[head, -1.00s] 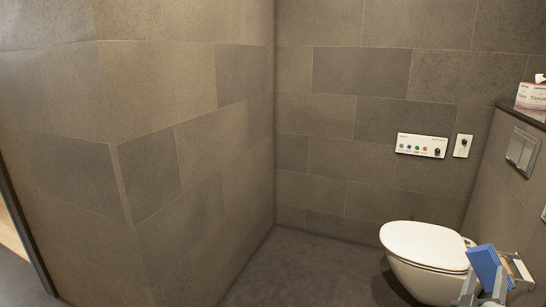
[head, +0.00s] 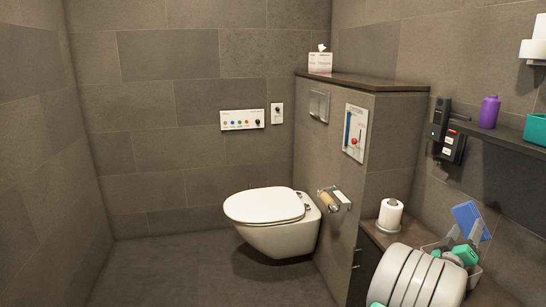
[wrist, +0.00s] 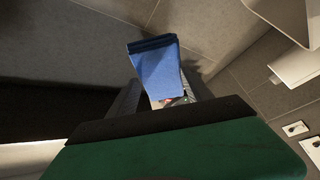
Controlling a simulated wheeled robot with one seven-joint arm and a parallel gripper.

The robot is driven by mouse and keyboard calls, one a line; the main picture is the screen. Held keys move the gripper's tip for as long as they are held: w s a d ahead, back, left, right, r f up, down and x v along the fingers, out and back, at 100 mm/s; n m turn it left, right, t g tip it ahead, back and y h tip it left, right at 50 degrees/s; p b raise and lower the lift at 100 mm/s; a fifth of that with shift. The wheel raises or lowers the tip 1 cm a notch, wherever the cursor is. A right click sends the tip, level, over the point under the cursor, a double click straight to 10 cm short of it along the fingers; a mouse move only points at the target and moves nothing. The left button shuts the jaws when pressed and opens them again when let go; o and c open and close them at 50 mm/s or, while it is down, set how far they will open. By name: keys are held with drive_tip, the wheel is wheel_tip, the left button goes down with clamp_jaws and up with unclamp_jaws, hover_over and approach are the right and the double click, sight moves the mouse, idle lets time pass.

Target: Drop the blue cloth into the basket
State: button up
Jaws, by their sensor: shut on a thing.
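The blue cloth (head: 468,218) is folded into a small flat pad and held up at the right of the head view. My gripper (head: 463,236) is shut on its lower part. In the wrist view the cloth (wrist: 156,68) stands out between the two dark fingers of my gripper (wrist: 162,92), with its top end free. I cannot make out the basket for sure; a pale grey edge low behind my gripper is partly hidden by my arm.
A toilet roll (head: 390,214) stands on the low counter left of my gripper. A shelf (head: 497,133) with a purple bottle (head: 489,112) and a teal box (head: 535,128) juts from the right wall. The toilet (head: 268,215) is further left, with open floor before it.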

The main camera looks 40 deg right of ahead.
wheel_tip(320, 180, down, 5)
drive_tip(key=shift+f+b, duration=0.1)
drive_tip(key=shift+b, duration=1.1)
drive_tip(key=o, duration=1.3)
drive_tip(key=shift+c, duration=0.2)
drive_tip(key=b+v, duration=0.1)
drive_tip(key=v, duration=0.6)
drive_tip(key=shift+a, duration=0.45)
drive_tip(key=shift+w, duration=0.1)
